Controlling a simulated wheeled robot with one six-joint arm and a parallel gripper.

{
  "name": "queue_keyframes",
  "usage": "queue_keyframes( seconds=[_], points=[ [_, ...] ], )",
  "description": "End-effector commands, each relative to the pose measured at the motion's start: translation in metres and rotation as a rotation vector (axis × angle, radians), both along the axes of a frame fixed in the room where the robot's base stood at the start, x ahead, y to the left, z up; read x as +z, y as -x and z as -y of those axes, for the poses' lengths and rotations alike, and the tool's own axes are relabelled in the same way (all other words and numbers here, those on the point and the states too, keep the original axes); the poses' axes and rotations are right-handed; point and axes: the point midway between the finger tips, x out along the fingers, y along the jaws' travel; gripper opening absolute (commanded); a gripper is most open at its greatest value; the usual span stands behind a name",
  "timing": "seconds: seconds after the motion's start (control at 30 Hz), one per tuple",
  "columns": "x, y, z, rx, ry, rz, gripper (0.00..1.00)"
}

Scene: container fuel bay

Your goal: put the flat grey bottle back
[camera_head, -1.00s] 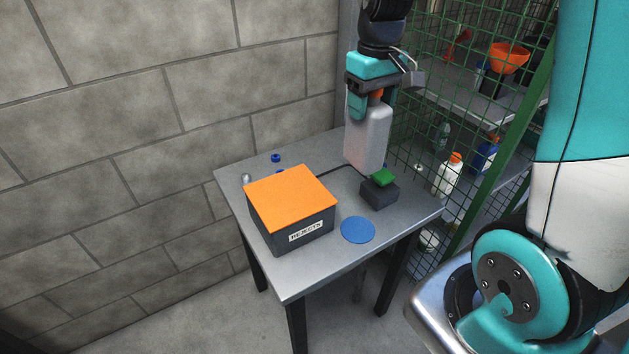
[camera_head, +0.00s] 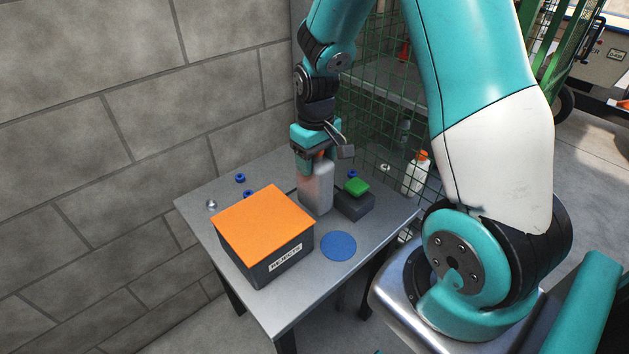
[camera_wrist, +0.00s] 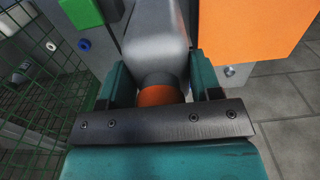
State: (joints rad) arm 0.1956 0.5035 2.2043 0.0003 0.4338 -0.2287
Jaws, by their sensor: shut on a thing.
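The flat grey bottle (camera_head: 316,190) is upright in the head view, at the back of the small grey table (camera_head: 290,318). My gripper (camera_head: 315,158) is above it, shut on its upper end near the orange cap. In the wrist view the grey bottle (camera_wrist: 155,35) extends away between the fingers of my gripper (camera_wrist: 156,82), with the orange cap (camera_wrist: 160,96) close to the palm. The bottle's base is at or just above the tabletop; I cannot tell if it touches.
A dark box with an orange lid (camera_head: 263,225), labelled REJECTS, stands left of the bottle. A black block with a green top (camera_head: 356,188) is close on its right. A blue disc (camera_head: 338,246) lies in front. Small blue caps (camera_head: 240,178) lie behind. Green mesh (camera_head: 365,125) borders the back right.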

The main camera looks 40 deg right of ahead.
Motion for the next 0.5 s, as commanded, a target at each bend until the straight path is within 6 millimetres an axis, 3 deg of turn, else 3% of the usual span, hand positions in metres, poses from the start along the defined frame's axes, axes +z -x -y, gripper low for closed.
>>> queue_keyframes(
  seconds=[0.1, 0.27, 0.5],
  points=[
    [-0.019, 0.000, -0.001, 0.002, 0.000, -0.002, 0.00],
    [-0.030, 0.000, -0.001, 0.002, 0.000, 0.000, 0.00],
    [-0.061, 0.000, -0.001, 0.002, 0.000, -0.001, 0.00]
  ],
)
